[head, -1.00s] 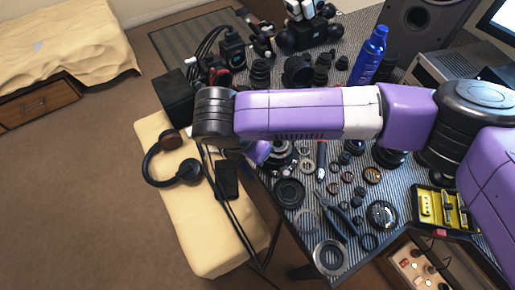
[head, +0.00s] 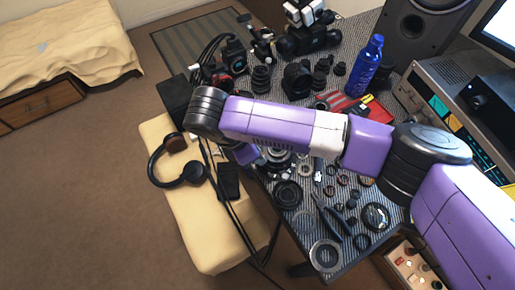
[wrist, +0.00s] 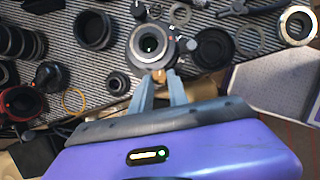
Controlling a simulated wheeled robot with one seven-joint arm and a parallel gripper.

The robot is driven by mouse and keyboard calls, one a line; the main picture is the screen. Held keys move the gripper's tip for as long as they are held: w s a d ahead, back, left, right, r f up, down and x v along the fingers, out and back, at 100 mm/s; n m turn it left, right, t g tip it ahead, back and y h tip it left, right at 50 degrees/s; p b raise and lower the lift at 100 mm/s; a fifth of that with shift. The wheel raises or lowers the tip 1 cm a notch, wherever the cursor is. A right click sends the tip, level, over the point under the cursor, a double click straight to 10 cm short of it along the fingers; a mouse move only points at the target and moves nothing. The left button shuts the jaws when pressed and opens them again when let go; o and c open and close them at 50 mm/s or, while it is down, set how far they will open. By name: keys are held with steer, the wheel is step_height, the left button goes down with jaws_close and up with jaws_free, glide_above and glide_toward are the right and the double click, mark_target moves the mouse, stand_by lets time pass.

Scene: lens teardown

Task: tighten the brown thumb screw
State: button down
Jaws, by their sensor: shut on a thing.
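In the wrist view, a dark round lens part with a pale ring (wrist: 150,43) stands on the striped mat. The small brown thumb screw (wrist: 159,75) sticks out on its near side. My gripper (wrist: 160,82) has its two grey fingers reaching up to the screw, one on each side, and is shut on it. The fingertips partly hide the screw. In the head view, the lens part (head: 275,160) shows beside my purple arm, and my gripper is hidden behind the arm.
Black rings and lens parts lie close around, such as a black ring (wrist: 92,30) and a flat dark disc (wrist: 213,48). Pliers (head: 333,215) lie near the table's front edge. A blue bottle (head: 365,65) stands farther back. A cushioned bench (head: 215,245) stands left of the table.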

steer(key=shift+w+m+g+p, duration=0.15)
steer(key=shift+m+g+p, duration=0.5)
steer(key=shift+m, duration=0.75)
steer(key=shift+w+m+g+p, duration=0.1)
steer(key=shift+m+g+p, duration=0.4)
steer(key=shift+m+p, duration=0.65)
steer(key=shift+w+m+g+p, duration=0.15)
steer(key=shift+m+g+p, duration=0.35)
steer(key=shift+m, duration=1.15)
steer(key=c, duration=1.3)
jaws_free()
steer(key=shift+o, duration=0.2)
steer(key=shift+w, duration=0.1)
